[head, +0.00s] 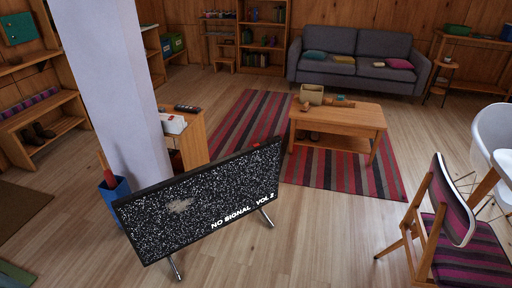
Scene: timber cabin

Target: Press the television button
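The television (200,206) stands on two thin metal legs on the floor, close in front of me and tilted in the picture. Its screen is on with black-and-white static and the words "NO SIGNAL VOL 2". A small red part (256,144), which looks like the button, shows at the top edge near its right end. Neither of my grippers is in view.
A white pillar (112,85) and a blue bin (116,195) stand left of the television. A wooden cabinet (193,140) stands behind it, with a dark remote (187,108) on top. A coffee table (345,116) and chair (447,215) are right. Floor between television and chair is clear.

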